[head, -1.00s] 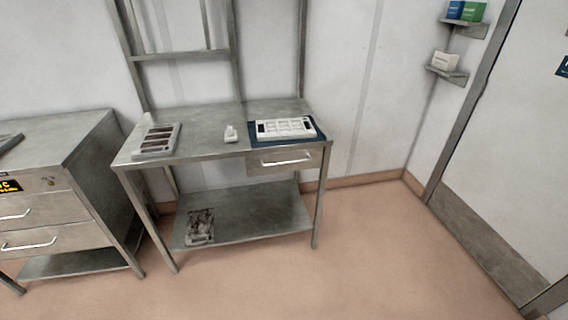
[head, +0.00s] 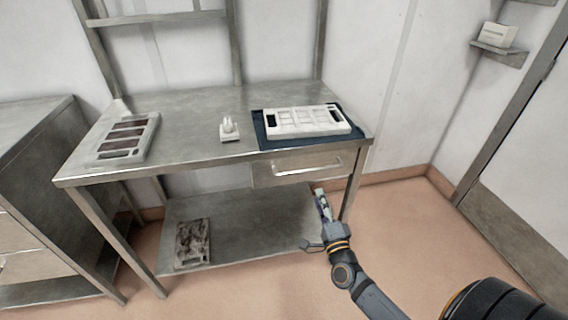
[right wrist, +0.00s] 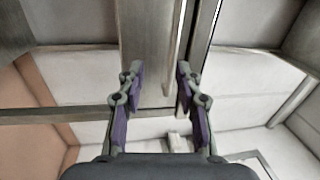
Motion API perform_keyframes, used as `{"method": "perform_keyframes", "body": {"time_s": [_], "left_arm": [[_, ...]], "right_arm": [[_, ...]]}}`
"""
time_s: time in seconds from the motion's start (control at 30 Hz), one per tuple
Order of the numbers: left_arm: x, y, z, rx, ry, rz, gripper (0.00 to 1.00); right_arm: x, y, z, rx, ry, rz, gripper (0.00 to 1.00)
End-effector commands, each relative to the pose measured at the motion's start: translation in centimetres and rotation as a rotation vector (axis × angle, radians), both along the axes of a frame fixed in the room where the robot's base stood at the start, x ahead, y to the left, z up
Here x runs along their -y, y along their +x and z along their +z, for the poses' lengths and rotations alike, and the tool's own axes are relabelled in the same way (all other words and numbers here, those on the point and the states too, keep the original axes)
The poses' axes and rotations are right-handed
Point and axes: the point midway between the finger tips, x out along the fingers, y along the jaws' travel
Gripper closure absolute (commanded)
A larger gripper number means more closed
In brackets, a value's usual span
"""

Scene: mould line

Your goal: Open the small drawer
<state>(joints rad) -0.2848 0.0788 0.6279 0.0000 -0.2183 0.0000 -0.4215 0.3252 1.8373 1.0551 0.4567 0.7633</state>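The small drawer (head: 300,161) sits under the right half of the steel bench top in the head view. Its front looks flush and closed, with a pale horizontal bar handle (head: 312,168) across it. My right gripper (head: 319,191) is below the drawer front, near the right front leg, and apart from the handle. In the right wrist view the two fingers of my right gripper (right wrist: 157,75) are spread with nothing between them. A metal panel and a thin bar lie ahead of them, likely the drawer front and handle. My left gripper is not in view.
The bench top (head: 190,105) holds a slotted tray (head: 152,135), a small white item (head: 229,131) and a white mould (head: 305,121) on a blue mat (head: 262,139). A patterned block (head: 192,243) lies on the lower shelf (head: 245,225). A drawer cabinet (head: 45,160) stands left.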

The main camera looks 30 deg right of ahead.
Motion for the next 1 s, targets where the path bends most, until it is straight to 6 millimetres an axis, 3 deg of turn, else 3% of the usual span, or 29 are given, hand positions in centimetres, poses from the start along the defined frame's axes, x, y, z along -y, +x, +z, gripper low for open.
{"method": "perform_keyframes", "body": {"time_s": [0.1,0.23,0.4,0.7,1.0], "left_arm": [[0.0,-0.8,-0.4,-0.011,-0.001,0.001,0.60],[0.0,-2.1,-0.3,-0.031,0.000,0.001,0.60],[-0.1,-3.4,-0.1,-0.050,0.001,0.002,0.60],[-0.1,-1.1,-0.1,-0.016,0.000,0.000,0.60],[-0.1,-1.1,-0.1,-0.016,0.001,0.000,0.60]], "right_arm": [[0.0,-0.1,1.3,0.043,0.050,-0.001,0.65],[0.1,0.3,1.5,0.044,0.049,-0.001,0.65],[0.7,3.1,2.2,0.046,0.047,-0.001,0.65],[2.1,8.7,3.0,0.043,0.046,-0.002,0.65],[2.4,10.0,3.3,0.040,0.045,0.000,0.65]]}}
